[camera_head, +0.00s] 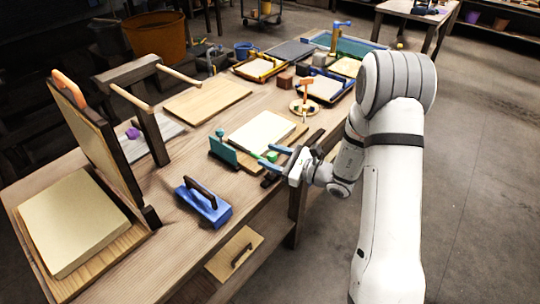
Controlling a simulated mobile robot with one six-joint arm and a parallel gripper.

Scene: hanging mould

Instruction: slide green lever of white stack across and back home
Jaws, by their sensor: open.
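The white stack (262,131) is a pale flat block on a wooden board near the middle of the table. A small green lever (271,156) shows at its near edge. My gripper (265,155) has come in from the right, with its two blue fingers open and apart. The green lever lies between or just beyond the fingers; I cannot tell whether they touch it. The near corner of the board is partly hidden by my gripper.
A teal upright piece (223,151) stands left of the stack. A blue block with a dark handle (204,203) lies nearer the front. A hinged frame (95,135) stands open at left. An orange-topped tool (305,92) stands behind the stack. Bare tabletop (180,165) shows at left.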

